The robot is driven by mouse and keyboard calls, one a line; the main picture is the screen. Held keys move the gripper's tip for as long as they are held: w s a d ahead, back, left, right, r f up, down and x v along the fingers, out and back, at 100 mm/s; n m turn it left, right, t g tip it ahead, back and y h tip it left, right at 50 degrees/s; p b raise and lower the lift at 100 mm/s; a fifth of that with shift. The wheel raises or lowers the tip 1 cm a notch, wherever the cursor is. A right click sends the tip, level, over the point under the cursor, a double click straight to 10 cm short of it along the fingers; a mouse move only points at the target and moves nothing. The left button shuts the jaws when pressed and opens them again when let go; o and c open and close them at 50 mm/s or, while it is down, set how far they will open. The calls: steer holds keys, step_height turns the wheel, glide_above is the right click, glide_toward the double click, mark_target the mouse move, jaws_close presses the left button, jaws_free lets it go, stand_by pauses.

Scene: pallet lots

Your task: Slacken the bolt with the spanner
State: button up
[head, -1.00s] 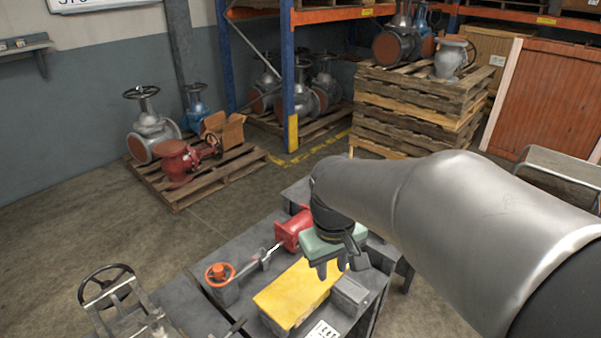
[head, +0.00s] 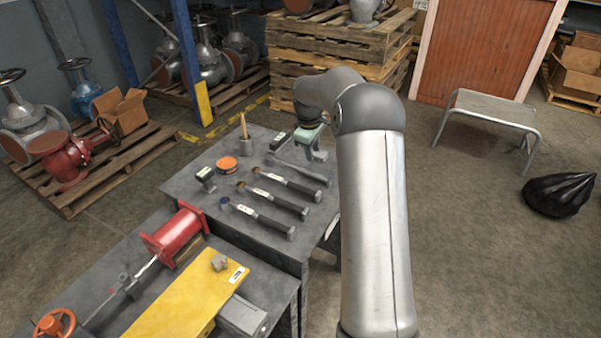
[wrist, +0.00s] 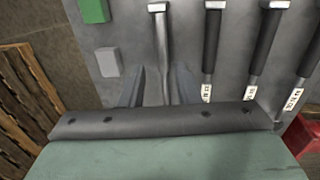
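The bolt (head: 219,262) appears as a small grey fitting on the yellow block (head: 190,300), lower left in the head view. A bare grey metal tool (head: 297,167), seemingly the spanner, lies on the dark table near its far right edge. In the wrist view the tool's shaft (wrist: 162,45) runs between my fingers. My gripper (head: 317,152) is over this tool, fingers apart; in the wrist view the gripper (wrist: 160,88) straddles the shaft without visibly closing on it. The tool's near end is hidden behind the gripper body. I cannot tell its height above the table.
Several dark-handled tools (head: 273,200) with white labels lie beside the grey one. An orange disc (head: 227,163) and a cup holding a stick (head: 246,140) stand farther back. A red cylinder (head: 180,235) is on the nearer bench. A stool (head: 490,108) stands right, on open floor.

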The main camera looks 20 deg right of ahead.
glide_above(314, 173)
steer(key=f, duration=0.5)
steer(key=shift+s+a+f, duration=0.2)
steer(key=shift+s+f, duration=0.1)
steer(key=shift+f, duration=0.05)
steer(key=f, duration=0.5)
steer(key=shift+w+d+f, duration=0.1)
steer(key=shift+w+d, duration=0.1)
steer(key=shift+w, duration=0.15)
jaws_close()
